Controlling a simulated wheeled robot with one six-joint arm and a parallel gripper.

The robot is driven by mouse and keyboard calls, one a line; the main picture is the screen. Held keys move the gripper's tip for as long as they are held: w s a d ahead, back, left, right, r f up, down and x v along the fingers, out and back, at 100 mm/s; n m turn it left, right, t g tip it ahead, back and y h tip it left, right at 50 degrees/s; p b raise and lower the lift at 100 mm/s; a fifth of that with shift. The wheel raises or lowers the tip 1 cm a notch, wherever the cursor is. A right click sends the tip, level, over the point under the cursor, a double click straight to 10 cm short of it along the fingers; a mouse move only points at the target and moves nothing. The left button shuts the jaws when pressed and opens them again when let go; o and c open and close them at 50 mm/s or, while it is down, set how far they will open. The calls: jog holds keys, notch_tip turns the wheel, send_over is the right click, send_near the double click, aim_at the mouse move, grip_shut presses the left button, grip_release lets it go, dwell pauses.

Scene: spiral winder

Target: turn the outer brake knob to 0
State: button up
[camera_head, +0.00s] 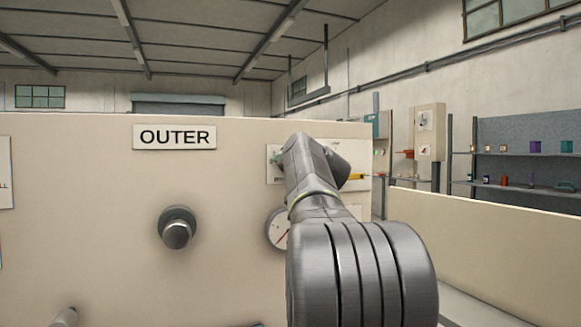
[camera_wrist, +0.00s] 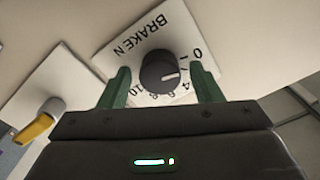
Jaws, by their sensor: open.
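The brake knob (camera_wrist: 158,71) is a dark round knob on a white plate (camera_wrist: 123,45) marked "BRAKE N" with a scale from 0 to 10. Its white pointer line aims right, between the 0 and the 4, toward my right finger. My gripper (camera_wrist: 160,66) is open, with one green finger on each side of the knob and visible gaps to it. The fingers cover part of the plate. In the head view my arm hides most of the plate (camera_head: 272,176), and the knob cannot be made out clearly. An "OUTER" sign (camera_head: 174,137) is on the same panel.
A yellow lever (camera_wrist: 33,130) sits on a neighbouring plate in the wrist view. In the head view a round gauge (camera_head: 277,231) is below the brake plate, and a metal spindle (camera_head: 177,229) sticks out at left. Shelves (camera_head: 530,152) stand far right.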

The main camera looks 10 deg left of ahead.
jog(key=shift+s, duration=0.1)
jog(key=b+v, duration=0.1)
jog(key=v, duration=1.2)
jog(key=shift+s+d, duration=0.25)
jog(key=p+x, duration=0.1)
jog(key=x, duration=1.3)
jog(key=shift+s, duration=0.1)
